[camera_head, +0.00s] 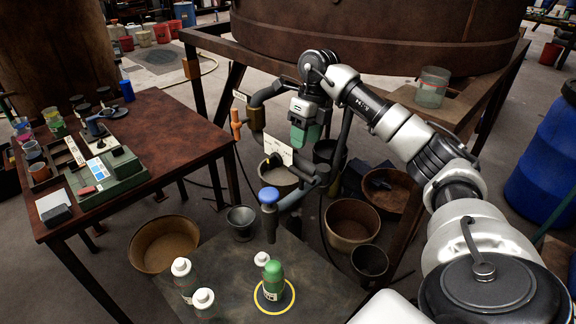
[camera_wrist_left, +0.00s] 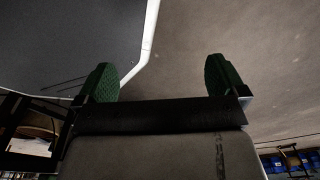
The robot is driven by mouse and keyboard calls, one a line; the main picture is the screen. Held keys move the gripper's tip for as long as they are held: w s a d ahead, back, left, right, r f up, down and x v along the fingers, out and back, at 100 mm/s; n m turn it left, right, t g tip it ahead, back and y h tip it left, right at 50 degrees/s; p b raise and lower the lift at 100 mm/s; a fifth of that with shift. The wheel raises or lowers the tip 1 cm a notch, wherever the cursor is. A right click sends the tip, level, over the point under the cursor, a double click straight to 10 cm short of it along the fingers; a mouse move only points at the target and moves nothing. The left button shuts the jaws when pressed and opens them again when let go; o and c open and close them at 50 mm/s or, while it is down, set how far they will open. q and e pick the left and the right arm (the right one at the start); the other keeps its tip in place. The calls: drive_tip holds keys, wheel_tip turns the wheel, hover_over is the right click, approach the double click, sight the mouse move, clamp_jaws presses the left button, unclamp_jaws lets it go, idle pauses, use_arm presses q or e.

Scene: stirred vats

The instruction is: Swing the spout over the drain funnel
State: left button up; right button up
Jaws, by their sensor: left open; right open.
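A grey pipe spout (camera_head: 292,199) with a blue knob (camera_head: 268,195) shows in the middle of the head view, its end pointing down above the dark mat. A dark grey funnel-shaped vessel (camera_head: 240,224), which looks like the drain funnel, stands to the left of the spout's end. The spout appears to be beside it, not over it. My right gripper (camera_head: 303,137), with green finger pads, hangs above and behind the spout, near a white label plate, apart from the knob. It is open. My left gripper (camera_wrist_left: 162,80) shows only in the left wrist view, open and empty.
White bottles (camera_head: 182,281) and a green bottle (camera_head: 274,274) in a yellow ring stand on the mat (camera_head: 226,296). A brown table (camera_head: 176,122) is left. Buckets (camera_head: 352,226) stand right of the spout.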

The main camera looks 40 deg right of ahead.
sight(302, 174)
drive_tip(key=f, duration=0.3)
drive_tip(key=a+f, duration=0.1)
drive_tip(key=f, duration=0.2)
drive_tip(key=s+a+f, duration=0.1)
drive_tip(key=f, duration=0.2)
drive_tip(key=shift+f, duration=0.55)
drive_tip(key=shift+c, duration=0.2)
use_arm(q)
drive_tip(key=s, duration=0.3)
drive_tip(key=shift+r, duration=0.25)
use_arm(e)
clamp_jaws()
